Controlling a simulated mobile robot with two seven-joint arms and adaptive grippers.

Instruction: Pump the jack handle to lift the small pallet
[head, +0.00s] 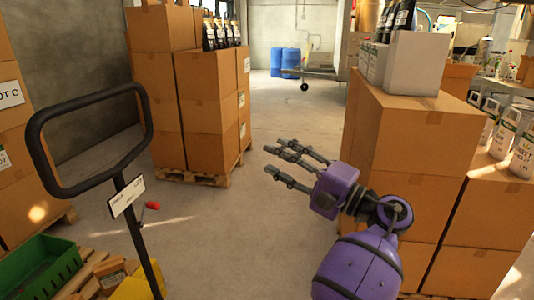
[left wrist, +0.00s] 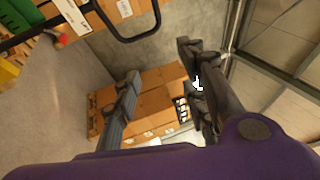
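The pallet jack's black loop handle (head: 150,140) stands at the left in the head view, on a black shaft with a white label (head: 126,197) and a small red lever (head: 152,205). The jack's yellow body (head: 133,288) shows at the bottom edge. The small wooden pallet (head: 90,263) is at the lower left, partly cut off. My left gripper (head: 282,166) is open and empty, to the right of the handle and apart from it. In the left wrist view the loop handle (left wrist: 155,20) is at the top, beyond the spread fingers (left wrist: 160,90). My right gripper is not in view.
A green crate (head: 38,262) and a small box lie on the pallet. Stacked cartons on a pallet (head: 207,105) stand behind the handle. More cartons (head: 410,135) stand close to my arm on the right. Grey floor (head: 270,120) is clear between the stacks.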

